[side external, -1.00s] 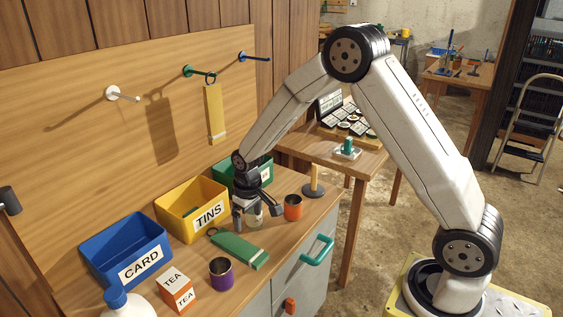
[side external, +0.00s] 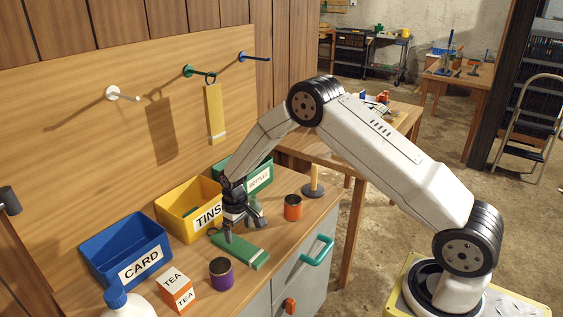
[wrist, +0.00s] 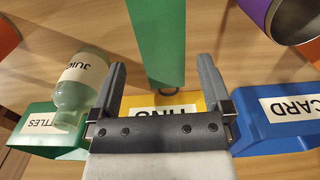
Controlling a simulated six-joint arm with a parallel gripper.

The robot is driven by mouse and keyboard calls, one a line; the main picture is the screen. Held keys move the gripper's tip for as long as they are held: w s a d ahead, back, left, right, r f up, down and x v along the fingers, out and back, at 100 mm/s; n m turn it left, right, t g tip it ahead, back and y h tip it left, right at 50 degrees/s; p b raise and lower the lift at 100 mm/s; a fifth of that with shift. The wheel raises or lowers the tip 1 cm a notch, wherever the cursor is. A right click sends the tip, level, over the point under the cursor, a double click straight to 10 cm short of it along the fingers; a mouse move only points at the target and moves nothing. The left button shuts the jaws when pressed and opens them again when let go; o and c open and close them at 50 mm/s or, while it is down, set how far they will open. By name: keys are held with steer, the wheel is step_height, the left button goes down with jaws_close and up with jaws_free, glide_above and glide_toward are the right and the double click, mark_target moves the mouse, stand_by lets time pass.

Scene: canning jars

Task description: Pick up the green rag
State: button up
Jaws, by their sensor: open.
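The green rag (side external: 252,253) lies flat on the wooden bench as a long strip with a pale band near its front end. A dark ring at its back end shows beside my gripper. My gripper (side external: 245,231) is open and empty, above the back part of the rag. In the wrist view the green rag (wrist: 156,35) runs down the picture between my two open fingers (wrist: 162,70), with its ring near the yellow bin. The fingers are apart from the rag, one on each side in that view.
A glass juice jar (wrist: 82,85) is close to my left finger in the wrist view. Blue CARD (side external: 145,264), yellow TINS (side external: 183,222) and green BOTTLES (side external: 258,178) bins line the back. An orange can (side external: 293,208), purple can (side external: 221,274) and tea box (side external: 177,290) stand nearby.

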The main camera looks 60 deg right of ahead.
mark_target(241, 246)
steer(key=shift+s+f, duration=0.2)
steer(key=shift+f, duration=2.95)
steer(key=shift+c, duration=0.2)
steer(key=c, duration=1)
steer(key=shift+c, duration=0.2)
steer(key=shift+r, duration=0.25)
steer(key=shift+s+r, duration=0.15)
steer(key=r, duration=0.6)
steer(key=shift+s+r, duration=0.2)
steer(key=shift+s, duration=0.2)
steer(key=s, duration=1.9)
